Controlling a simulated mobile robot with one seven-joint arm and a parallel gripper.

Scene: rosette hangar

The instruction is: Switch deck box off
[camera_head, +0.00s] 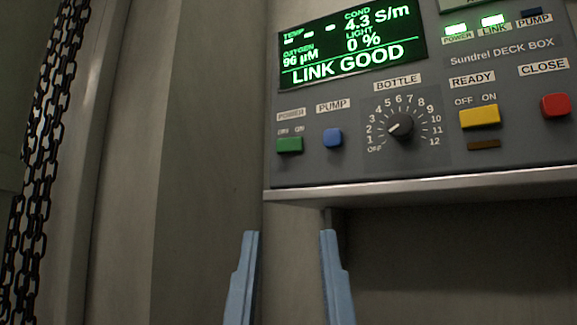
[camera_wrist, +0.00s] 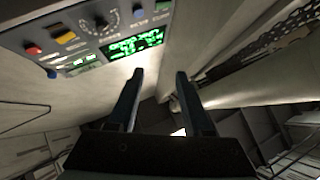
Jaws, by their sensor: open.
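The grey deck box (camera_head: 350,170) fills the upper right of the head view, with its green screen (camera_head: 350,45) lit and reading "LINK GOOD". Its green power switch (camera_head: 289,145) sits at the lower left of the panel, under a POWER label. The POWER and LINK lamps are lit green; the PUMP lamp is dark. The box also shows in the wrist view (camera_wrist: 85,32), upside down at the upper left. My gripper (camera_head: 289,236) is open and empty, below the panel's lower left corner and apart from the switch. In the wrist view my gripper (camera_wrist: 159,74) points towards the wall.
Right of the power switch are a blue pump button (camera_head: 333,137), a bottle dial (camera_head: 400,125), a yellow ready switch (camera_head: 480,116) and a red close button (camera_head: 556,105). A metal ledge (camera_head: 420,187) runs under the box. A dark chain (camera_head: 45,130) hangs at far left.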

